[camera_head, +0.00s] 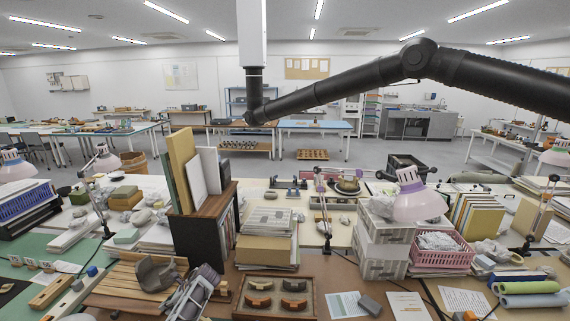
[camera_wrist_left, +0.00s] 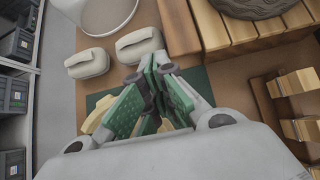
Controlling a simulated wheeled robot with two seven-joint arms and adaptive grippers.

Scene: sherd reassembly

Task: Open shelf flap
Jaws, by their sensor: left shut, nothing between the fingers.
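My left gripper (camera_head: 192,294) is low in the head view, left of centre, just right of the grey curved sherds (camera_head: 155,273) on a wooden slatted rack (camera_head: 118,285). In the left wrist view the gripper (camera_wrist_left: 152,82) has its green-padded fingers together, with nothing between them. A brown shelf unit (camera_head: 190,240) stands on the table behind the gripper, with folders upright on and in it. I cannot make out a flap on it. My right gripper is not in view.
A tray of brown sherds (camera_head: 258,305) lies right of the gripper. In the left wrist view, two beige pouches (camera_wrist_left: 88,63) and a white bowl (camera_wrist_left: 92,14) lie beyond the fingers. Dark labelled bins (camera_wrist_left: 14,92) line the left edge. Boxes and lamps crowd the table.

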